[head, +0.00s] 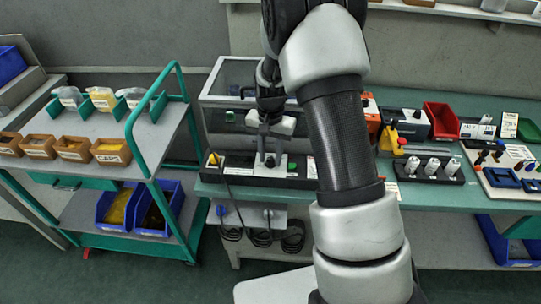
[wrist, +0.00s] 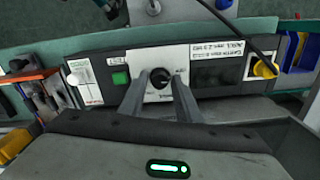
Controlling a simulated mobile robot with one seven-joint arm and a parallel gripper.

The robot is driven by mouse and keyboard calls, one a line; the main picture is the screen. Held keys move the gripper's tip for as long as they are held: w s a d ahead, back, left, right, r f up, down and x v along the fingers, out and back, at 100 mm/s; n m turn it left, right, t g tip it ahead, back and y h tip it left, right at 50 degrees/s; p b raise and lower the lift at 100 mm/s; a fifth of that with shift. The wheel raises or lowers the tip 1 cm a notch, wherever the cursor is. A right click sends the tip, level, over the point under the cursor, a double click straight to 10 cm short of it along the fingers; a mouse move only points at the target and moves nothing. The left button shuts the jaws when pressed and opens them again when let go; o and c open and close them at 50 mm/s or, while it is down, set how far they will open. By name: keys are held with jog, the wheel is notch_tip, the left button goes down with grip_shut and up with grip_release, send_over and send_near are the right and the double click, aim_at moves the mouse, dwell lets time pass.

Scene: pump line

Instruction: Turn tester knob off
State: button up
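The tester is a long dark box (head: 240,173) at the front edge of the green bench in the head view. In the wrist view its black knob (wrist: 160,77) sits on a white labelled plate (wrist: 152,95). My gripper (wrist: 160,82) is open, with one finger on each side of the knob and visible gaps between. Whether the fingertips reach down beside the knob I cannot tell. In the head view my gripper (head: 269,158) hangs over the tester and largely hides the knob. The knob's setting is too small to read.
A green button (wrist: 120,77) and a white switch block (wrist: 82,79) lie left of the knob in the wrist view. A glass-fronted cabinet (head: 222,80) stands behind, and a green trolley (head: 150,150) stands left.

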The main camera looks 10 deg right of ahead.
aim_at(271, 160)
jog(key=shift+o, duration=0.6)
jog(key=shift+r, duration=0.25)
notch_tip(271, 160, up, 17)
jog(key=p, duration=0.1)
